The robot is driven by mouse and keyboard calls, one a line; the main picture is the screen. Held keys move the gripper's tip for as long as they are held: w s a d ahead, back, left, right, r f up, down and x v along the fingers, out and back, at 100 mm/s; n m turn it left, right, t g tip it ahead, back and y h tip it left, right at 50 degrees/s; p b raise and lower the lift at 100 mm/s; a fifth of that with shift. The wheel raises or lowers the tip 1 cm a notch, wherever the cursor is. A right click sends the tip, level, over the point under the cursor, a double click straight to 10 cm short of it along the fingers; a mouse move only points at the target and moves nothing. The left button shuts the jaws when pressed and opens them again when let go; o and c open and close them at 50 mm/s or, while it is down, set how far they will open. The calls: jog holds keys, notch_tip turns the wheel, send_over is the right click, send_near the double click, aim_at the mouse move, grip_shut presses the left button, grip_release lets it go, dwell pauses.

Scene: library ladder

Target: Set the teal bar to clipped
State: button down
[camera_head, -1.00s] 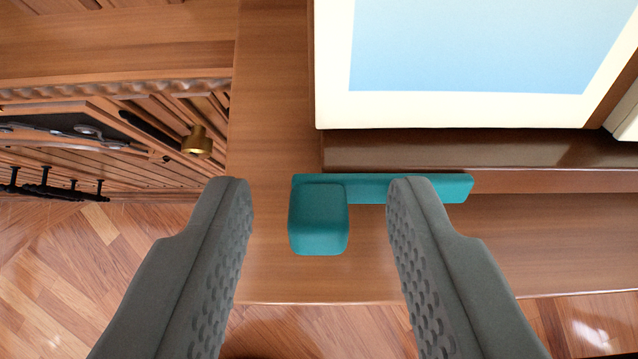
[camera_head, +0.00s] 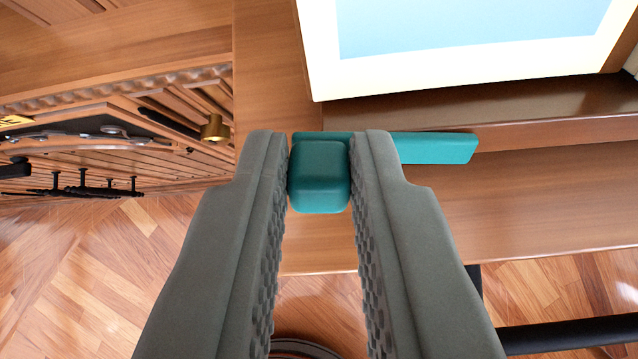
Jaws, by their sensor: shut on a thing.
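The teal bar (camera_head: 436,147) lies level, left to right, along the lower edge of a dark wooden ledge. A block-shaped teal knob (camera_head: 319,177) stands out from its left end toward the camera. My gripper (camera_head: 319,172) is shut on this knob, one finger against its left side and one against its right. The right finger hides part of the bar just right of the knob. No clip shows clearly, so I cannot tell how the bar is fastened.
A cream-framed picture with a light blue panel (camera_head: 470,28) is just above the bar. At left are a brass knob (camera_head: 214,129), slatted wood and black hooks (camera_head: 83,188). A black rail (camera_head: 570,334) is at lower right. The parquet floor (camera_head: 160,270) looks clear at lower left.

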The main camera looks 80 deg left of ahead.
aim_at(450, 154)
jog(key=m, duration=0.1)
jog(key=w+r+m, duration=0.1)
jog(key=m, duration=0.1)
jog(key=m+y, duration=0.1)
jog(key=shift+w+d+r+m, duration=0.2)
jog(key=shift+w+r+m, duration=0.1)
jog(key=shift+m, duration=0.1)
jog(key=m, duration=0.1)
jog(key=w+m, duration=0.1)
jog(key=d+m, duration=0.1)
jog(key=m, duration=0.1)
jog(key=shift+w+r+y, duration=0.15)
jog(key=shift+r+y, duration=0.25)
jog(key=m, duration=0.1)
jog(key=w+d+m, duration=0.1)
jog(key=m, duration=0.1)
jog(key=shift+r+m+y, duration=0.1)
jog(key=shift+m+y, duration=0.2)
jog(key=shift+w+d+m+t, duration=0.15)
jog(key=shift+d+m, duration=0.15)
jog(key=shift+m, duration=0.5)
jog(key=shift+w+d+m+t, duration=0.15)
jog(key=shift+d+m, duration=0.1)
jog(key=shift+m, duration=0.55)
jog(key=c, duration=1.4)
grip_release()
jog(key=shift+o, duration=0.2)
